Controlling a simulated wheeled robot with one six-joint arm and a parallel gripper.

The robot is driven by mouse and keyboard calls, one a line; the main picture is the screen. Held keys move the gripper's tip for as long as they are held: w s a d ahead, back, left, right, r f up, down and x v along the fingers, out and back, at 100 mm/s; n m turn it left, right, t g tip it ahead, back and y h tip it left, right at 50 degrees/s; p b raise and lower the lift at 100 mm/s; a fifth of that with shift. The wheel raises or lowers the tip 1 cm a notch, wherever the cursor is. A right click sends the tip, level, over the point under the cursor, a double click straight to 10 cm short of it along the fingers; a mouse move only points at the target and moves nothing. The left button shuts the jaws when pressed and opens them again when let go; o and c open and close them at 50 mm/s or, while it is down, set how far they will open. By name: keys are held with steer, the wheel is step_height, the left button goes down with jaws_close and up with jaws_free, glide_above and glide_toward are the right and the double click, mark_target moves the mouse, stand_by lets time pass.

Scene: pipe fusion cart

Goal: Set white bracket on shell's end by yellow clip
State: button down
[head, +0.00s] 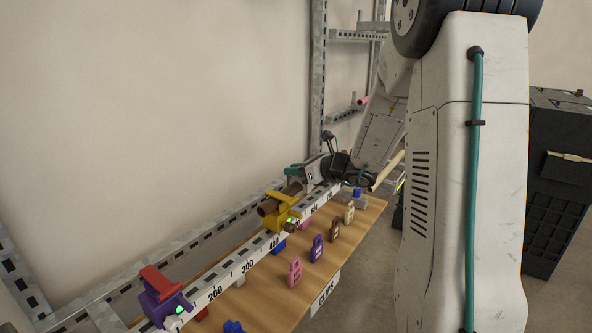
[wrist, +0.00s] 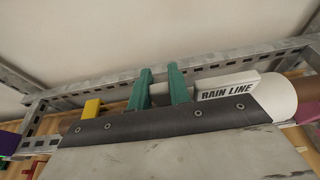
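The yellow clip (head: 283,215) sits on the ruled rail in the head view, with a brown pipe piece (head: 268,206) at it. A yellow part (wrist: 91,108) also shows at left in the wrist view. My gripper (head: 295,170) is over the rail beyond the yellow clip. In the wrist view its two teal fingers (wrist: 160,88) stand apart, with something pale between them; I cannot tell whether they grip it. A white piece marked RAIN LINE (wrist: 228,90) lies right of the fingers. I cannot tell which thing is the white bracket. My gripper's dark body hides what is below.
A purple clip with a red top (head: 163,295) stands at the rail's near end. The wooden board (head: 262,298) marked CLIPS carries several coloured tags along the rail. A metal frame (head: 319,75) stands behind, and a black cabinet (head: 552,195) is at right.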

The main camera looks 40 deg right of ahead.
steer(key=c, duration=1.2)
jaws_free()
steer(key=shift+c, duration=0.2)
steer(key=shift+s, duration=0.1)
steer(key=v, duration=0.8)
steer(key=s+a+r+n+g+y, duration=0.2)
steer(key=s+a+n+g, duration=0.2)
steer(key=s+a+n, duration=0.5)
steer(key=s+a+r+n+g+y, duration=0.2)
steer(key=a+n+g, duration=0.4)
steer(key=a, duration=0.7)
steer(key=s+d+f+n+g+h, duration=0.1)
steer(key=s+n+g+h, duration=0.1)
steer(key=s+n+h, duration=0.7)
steer(key=shift+s+n, duration=4)
steer(key=shift+s, duration=0.4)
steer(key=shift+f, duration=0.1)
